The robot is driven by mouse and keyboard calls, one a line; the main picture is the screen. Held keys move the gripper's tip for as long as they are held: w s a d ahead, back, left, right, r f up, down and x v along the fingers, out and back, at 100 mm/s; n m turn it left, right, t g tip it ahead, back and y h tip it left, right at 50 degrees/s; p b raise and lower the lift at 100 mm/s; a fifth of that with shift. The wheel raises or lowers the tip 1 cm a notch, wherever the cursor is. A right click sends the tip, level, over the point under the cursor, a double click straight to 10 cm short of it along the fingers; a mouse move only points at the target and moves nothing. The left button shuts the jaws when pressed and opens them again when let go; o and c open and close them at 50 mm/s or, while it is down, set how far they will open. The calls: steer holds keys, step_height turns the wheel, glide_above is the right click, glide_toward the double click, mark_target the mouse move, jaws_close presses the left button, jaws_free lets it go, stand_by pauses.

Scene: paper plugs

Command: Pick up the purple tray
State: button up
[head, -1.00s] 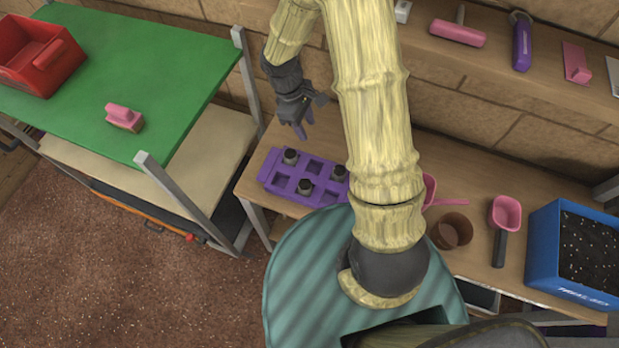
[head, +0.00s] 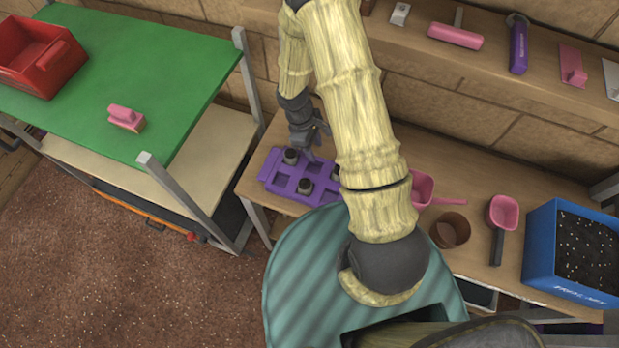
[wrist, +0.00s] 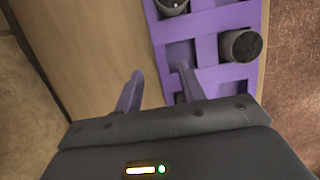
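The purple tray (head: 284,185) lies on the wooden bench in the head view, left of my arm. It has square compartments, and several of them hold dark round plugs. My arm hides its right part. In the wrist view the tray (wrist: 203,20) is at the upper right, with a dark plug (wrist: 240,45) in one compartment. My gripper (head: 306,150) is at the tray's far edge. In the wrist view my gripper (wrist: 160,85) is open, with one finger over the bare bench and the other over a tray compartment. I cannot tell whether the fingers touch the tray.
On the bench (head: 470,175) to the right are a pink scoop (head: 422,188), a brown pot (head: 450,230), another pink scoop (head: 503,212) and a blue soil box (head: 570,255). A green-topped table (head: 150,60) stands left, and a shelf (head: 500,65) runs along the back.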

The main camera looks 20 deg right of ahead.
mark_target(317, 157)
steer(key=shift+p+x, duration=0.7)
steer(key=shift+x, duration=1.8)
steer(key=shift+a, duration=0.15)
jaws_close()
